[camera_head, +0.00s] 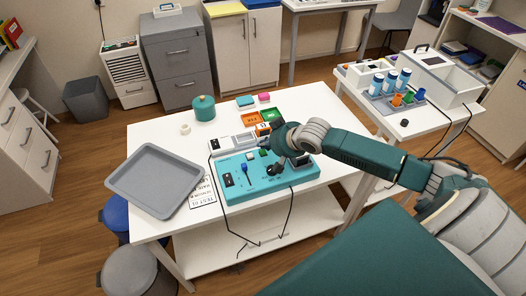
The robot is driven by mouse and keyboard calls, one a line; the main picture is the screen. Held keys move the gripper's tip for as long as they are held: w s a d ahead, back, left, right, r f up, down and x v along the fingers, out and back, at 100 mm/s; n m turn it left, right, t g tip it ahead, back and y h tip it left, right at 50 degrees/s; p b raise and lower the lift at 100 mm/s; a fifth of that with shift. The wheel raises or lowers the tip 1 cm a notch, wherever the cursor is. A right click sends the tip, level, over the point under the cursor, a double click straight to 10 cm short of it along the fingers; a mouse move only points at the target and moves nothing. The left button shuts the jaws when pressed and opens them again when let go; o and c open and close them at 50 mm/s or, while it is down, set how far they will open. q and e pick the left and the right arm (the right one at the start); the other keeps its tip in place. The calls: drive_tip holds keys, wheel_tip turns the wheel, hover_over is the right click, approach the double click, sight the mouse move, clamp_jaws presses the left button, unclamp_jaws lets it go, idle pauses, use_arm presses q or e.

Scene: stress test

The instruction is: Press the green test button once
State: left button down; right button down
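A teal test box (235,194) lies on the white table, with a blue switch, dark parts and cables running off its front edge. A small green button (264,153) shows on the back part of its top. My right arm reaches in from the right over the box. My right gripper (265,144) is just behind and above the green button in the picture. Its fingers are small and dark, so I cannot tell whether they are open or touching the button. My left gripper is not in view.
A grey tray (156,180) lies at the table's left, beside a printed sheet (203,192). A white device (222,144), orange and green bins (273,116) and a teal canister (204,108) stand behind the box. A side table at right holds a bottle rack (386,105).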

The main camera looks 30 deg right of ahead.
sight(264, 153)
idle(0.7)
drive_tip(key=shift+f, duration=0.45)
drive_tip(key=shift+f, duration=0.45)
idle(0.7)
drive_tip(key=shift+r, duration=0.1)
drive_tip(key=shift+r+p, duration=0.8)
drive_tip(key=shift+p, duration=0.3)
wheel_tip(264, 153, up, 5)
drive_tip(key=p, duration=0.5)
